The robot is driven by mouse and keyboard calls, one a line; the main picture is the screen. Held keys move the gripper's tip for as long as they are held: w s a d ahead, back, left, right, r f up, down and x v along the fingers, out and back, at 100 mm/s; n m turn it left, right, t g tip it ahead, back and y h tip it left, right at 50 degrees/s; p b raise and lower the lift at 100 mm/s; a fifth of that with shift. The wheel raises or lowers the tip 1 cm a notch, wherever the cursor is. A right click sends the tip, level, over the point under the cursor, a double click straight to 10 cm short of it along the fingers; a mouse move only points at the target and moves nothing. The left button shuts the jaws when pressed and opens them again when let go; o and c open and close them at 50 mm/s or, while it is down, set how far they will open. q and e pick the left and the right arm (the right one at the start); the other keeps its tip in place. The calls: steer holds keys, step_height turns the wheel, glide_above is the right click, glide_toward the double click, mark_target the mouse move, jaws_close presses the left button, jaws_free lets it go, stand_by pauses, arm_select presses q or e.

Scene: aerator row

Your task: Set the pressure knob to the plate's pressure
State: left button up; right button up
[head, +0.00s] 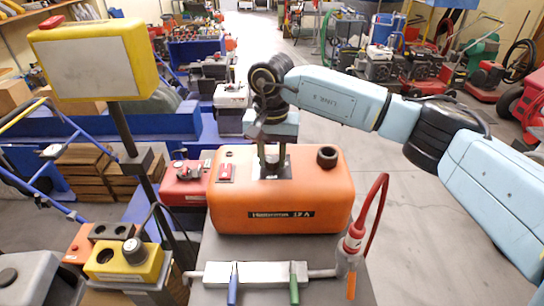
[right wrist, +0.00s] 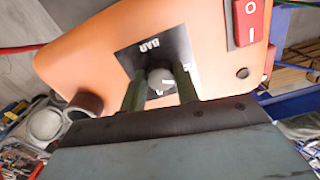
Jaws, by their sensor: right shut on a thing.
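An orange machine (head: 280,212) stands on a grey surface in the head view, with a black plate (head: 271,171) on its top. In the right wrist view the plate (right wrist: 150,52) carries the letters BAR and a round grey pressure knob (right wrist: 160,80) with a white mark. My right gripper (head: 271,166) reaches down onto it. Its fingers (right wrist: 159,88) are shut on the knob, one on each side. Part of the dial is hidden by the fingers, so I cannot read its setting. A dark label (head: 281,214) with small lettering is on the machine's front. My left gripper is not in view.
A red rocker switch (head: 226,172) and a black cap (head: 327,156) flank the plate. A yellow box on a post (head: 90,62) stands left. A bar with blue and green handles (head: 263,272) lies in front. A red hose (head: 377,205) rises right.

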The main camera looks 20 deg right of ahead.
steer(key=m+b, duration=0.1)
steer(key=m, duration=0.6)
steer(key=shift+w+b, duration=0.1)
steer(key=shift+b, duration=0.25)
steer(key=m, duration=0.3)
steer(key=shift+w+a+m, duration=0.1)
steer(key=shift+m, duration=0.3)
steer(key=m, duration=0.3)
steer(key=shift+m+b, duration=0.3)
steer(key=shift+b, duration=0.1)
steer(key=m, duration=0.3)
steer(key=shift+w+m, duration=0.1)
steer(key=shift+m, duration=0.2)
steer(key=m, duration=0.3)
steer(key=shift+r+m, duration=0.1)
steer(key=shift+m, duration=0.2)
steer(key=m, duration=0.6)
steer(key=shift+w+d, duration=0.15)
steer(key=shift+d, duration=0.05)
steer(key=shift+m, duration=0.4)
steer(key=o, duration=1)
